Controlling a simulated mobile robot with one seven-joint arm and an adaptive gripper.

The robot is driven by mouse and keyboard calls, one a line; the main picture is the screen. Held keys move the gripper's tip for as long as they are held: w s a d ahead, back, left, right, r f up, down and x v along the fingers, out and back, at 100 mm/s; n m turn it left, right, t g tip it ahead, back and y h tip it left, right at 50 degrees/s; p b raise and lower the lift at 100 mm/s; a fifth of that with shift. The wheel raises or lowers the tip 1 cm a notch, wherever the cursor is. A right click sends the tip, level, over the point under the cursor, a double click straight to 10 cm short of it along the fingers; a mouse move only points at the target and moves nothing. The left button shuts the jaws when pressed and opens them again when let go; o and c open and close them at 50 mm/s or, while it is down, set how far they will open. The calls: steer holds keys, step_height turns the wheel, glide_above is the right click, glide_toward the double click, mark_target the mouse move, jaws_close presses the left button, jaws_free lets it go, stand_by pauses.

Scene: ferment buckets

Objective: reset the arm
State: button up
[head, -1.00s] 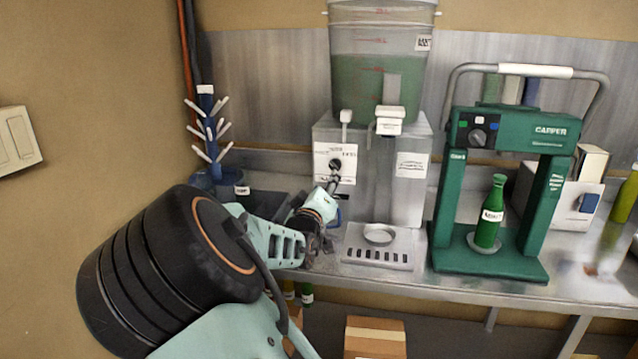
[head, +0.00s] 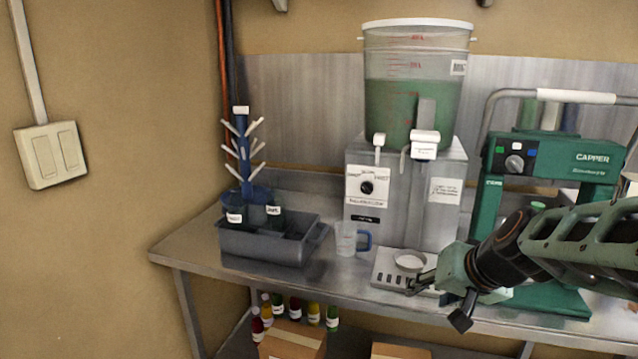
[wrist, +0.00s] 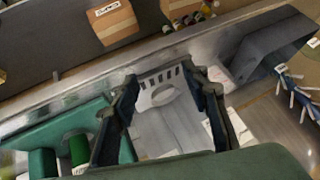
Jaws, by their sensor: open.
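My arm reaches in from the right in the head view. My gripper (head: 436,300) is at its end, open and empty, in front of the bench edge near the drip tray (head: 385,268). In the wrist view my gripper (wrist: 170,110) shows two dark fingers spread apart, with the slotted drip tray (wrist: 160,87) seen between them and nothing held. The arm covers much of the green capper (head: 552,160) on the right. The bottle in the capper is mostly hidden, with only a green top showing.
A bucket of green liquid (head: 412,95) stands on the steel dispenser (head: 405,195). A measuring cup (head: 346,238) and a grey tub (head: 262,247) with a blue bottle tree (head: 246,165) stand to the left. Bottles and boxes (head: 292,340) are below the bench.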

steer(key=s+a+r+n+g+h, duration=0.1)
steer(key=s+a+n, duration=0.15)
steer(key=s, duration=0.65)
steer(key=s+a+r+n+g+h, duration=0.1)
steer(key=s+a, duration=0.3)
steer(key=s, duration=0.6)
step_height(320, 180, up, 17)
steer(key=p, duration=1.7)
steer(key=shift+w+a+p, duration=0.25)
steer(key=shift+w+p, duration=0.1)
steer(key=shift+p, duration=0.05)
